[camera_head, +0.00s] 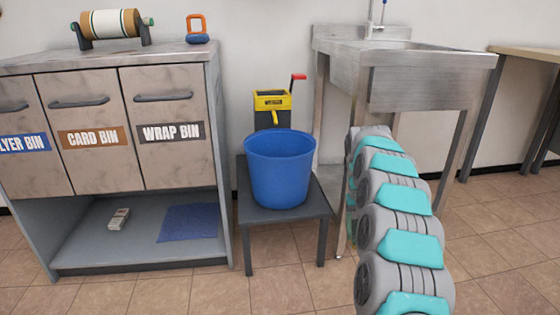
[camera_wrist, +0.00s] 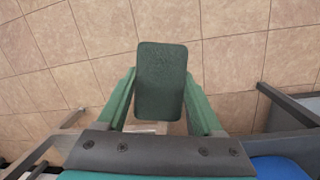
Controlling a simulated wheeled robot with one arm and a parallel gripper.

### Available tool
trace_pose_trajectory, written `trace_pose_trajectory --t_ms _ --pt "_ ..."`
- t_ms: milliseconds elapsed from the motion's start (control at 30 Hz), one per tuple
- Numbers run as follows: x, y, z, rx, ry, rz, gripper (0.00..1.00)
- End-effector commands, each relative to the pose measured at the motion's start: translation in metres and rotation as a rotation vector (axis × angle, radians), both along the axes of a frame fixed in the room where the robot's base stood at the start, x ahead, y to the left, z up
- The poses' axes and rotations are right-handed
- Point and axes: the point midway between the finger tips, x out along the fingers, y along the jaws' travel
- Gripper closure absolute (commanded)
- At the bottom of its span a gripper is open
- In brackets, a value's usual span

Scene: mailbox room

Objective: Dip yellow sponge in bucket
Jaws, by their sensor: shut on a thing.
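My gripper (camera_wrist: 160,98) shows in the wrist view, its two green fingers shut on the sponge (camera_wrist: 161,80). The sponge is a rounded rectangular pad with a dark green face towards the camera; no yellow side shows. Tiled floor lies beyond it. The blue bucket (camera_head: 280,172) stands upright on a low dark stand (camera_head: 243,207) in the head view; its contents cannot be made out. A blue piece of it (camera_wrist: 278,168) shows at the wrist view's bottom right corner, apart from the sponge. In the head view my arm hides the gripper and sponge.
A yellow wringer (camera_head: 272,101) with a red handle is behind the bucket. A steel sink (camera_head: 425,80) stands at the right and a cabinet with labelled bins (camera_head: 100,135) at the left. A blue cloth (camera_head: 188,223) and small box (camera_head: 119,219) lie on its lower shelf.

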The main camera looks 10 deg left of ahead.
Motion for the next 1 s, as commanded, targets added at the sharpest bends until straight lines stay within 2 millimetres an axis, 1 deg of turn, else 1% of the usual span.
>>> trace_pose_trajectory --t_ms 167,233,1000 --pt "0.0 0.0 0.001 0.0 0.0 0.0 0.76" --pt "0.0 0.0 0.004 0.0 -0.001 0.0 0.76" --pt "0.0 0.0 0.061 0.0 -0.001 0.0 0.76"
